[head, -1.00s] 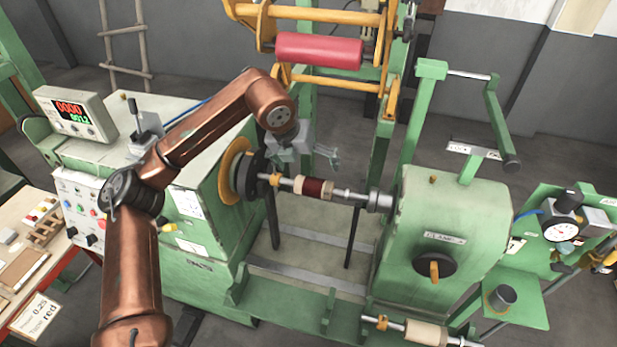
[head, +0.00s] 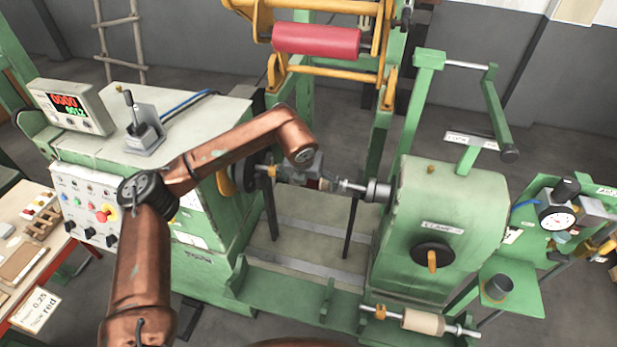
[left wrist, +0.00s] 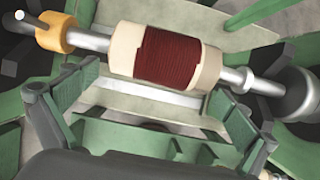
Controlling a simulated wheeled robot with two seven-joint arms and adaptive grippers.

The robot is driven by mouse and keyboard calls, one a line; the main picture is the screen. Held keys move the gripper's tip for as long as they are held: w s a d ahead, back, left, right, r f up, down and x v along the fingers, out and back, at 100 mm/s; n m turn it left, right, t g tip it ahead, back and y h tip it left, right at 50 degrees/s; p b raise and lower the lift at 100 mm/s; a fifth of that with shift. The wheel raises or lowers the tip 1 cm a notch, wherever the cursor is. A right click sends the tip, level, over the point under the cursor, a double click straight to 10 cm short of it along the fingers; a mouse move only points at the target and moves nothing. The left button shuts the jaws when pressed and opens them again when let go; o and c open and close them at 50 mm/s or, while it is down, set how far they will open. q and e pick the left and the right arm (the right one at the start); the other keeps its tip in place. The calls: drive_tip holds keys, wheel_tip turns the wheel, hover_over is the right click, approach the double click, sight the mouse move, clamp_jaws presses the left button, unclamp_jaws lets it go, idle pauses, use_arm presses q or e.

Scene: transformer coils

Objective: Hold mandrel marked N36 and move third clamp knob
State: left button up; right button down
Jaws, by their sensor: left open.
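A mandrel wound with dark red wire is mounted between the left spindle and the tailstock; its silver shaft shows in the head view (head: 350,185). In the left wrist view the dark red winding (left wrist: 178,55) lies across, between cream ends. My left gripper (head: 318,175) is over this mandrel and hides most of the winding. In the left wrist view its green fingers (left wrist: 160,88) are spread apart below the winding, with nothing held. A black clamp knob with an orange handle (head: 432,262) is on the green tailstock housing. No N36 marking is readable. My right gripper is out of view.
A second mandrel with a cream core (head: 424,321) lies at the front right. A red roller (head: 316,40) hangs on a yellow frame behind. A dial gauge (head: 557,218) stands at the right. A control box with a display (head: 68,106) is at the left.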

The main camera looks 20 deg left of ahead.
use_arm(q)
drive_tip(key=shift+w+f, duration=0.2)
drive_tip(key=shift+f, duration=0.4)
drive_tip(key=shift+c, duration=0.4)
